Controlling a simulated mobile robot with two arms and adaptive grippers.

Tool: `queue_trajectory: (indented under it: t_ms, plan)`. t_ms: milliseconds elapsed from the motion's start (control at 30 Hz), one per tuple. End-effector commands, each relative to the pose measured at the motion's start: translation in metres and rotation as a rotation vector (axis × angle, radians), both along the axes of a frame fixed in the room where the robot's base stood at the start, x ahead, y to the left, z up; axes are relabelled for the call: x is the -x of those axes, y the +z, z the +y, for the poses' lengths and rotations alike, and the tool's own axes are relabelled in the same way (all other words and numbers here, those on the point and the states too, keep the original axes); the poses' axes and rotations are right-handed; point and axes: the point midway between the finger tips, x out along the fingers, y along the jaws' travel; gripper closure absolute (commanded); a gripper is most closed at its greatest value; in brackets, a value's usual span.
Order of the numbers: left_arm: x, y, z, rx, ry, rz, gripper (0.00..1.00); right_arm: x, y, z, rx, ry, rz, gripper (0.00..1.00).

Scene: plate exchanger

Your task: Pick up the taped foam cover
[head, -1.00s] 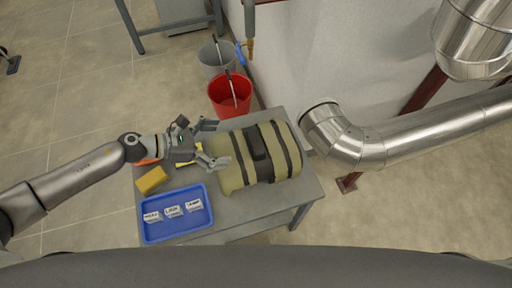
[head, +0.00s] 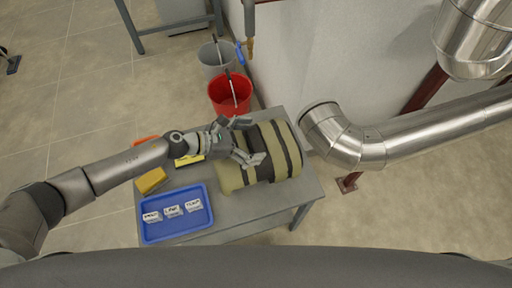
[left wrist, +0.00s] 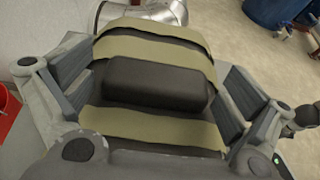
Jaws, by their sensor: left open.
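The taped foam cover (head: 283,150) is a khaki, rounded block with dark bands and a raised dark block on top. It lies on the grey table in the head view. My left gripper (head: 250,141) is open over its left part, with the fingers spread. In the left wrist view the cover (left wrist: 150,126) fills the middle, with the raised dark block between the open fingers of my left gripper (left wrist: 155,95). I see no grip on it. My right gripper is not in view.
A blue tray (head: 176,236) with several labelled white blocks sits at the table's (head: 245,222) front left. A yellow sponge (head: 151,180) lies behind it. A red bucket (head: 230,98) and grey bucket (head: 213,68) stand behind the table. A metal pipe (head: 350,142) ends close to the cover's right.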

Motion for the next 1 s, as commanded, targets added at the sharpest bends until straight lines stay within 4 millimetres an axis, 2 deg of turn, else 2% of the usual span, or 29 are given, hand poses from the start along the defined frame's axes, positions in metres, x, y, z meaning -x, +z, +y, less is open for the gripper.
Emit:
queue_trajectory:
  t_ms: [67,467,767,867,1000]
  plan:
    - [0.0,0.0,0.0,0.0,0.0,0.0,0.0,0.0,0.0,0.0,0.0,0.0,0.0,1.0]
    - [0.0,0.0,0.0,0.0,0.0,0.001,0.5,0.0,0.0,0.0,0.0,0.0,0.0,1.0]
    - [0.0,0.003,0.0,0.002,0.0,-0.001,0.51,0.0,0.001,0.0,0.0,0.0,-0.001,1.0]
    - [0.0,0.01,0.0,0.001,-0.001,-0.003,0.51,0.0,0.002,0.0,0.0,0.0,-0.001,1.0]
    - [-0.001,0.031,0.001,0.001,-0.002,-0.007,0.51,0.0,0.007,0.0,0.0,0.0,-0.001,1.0]
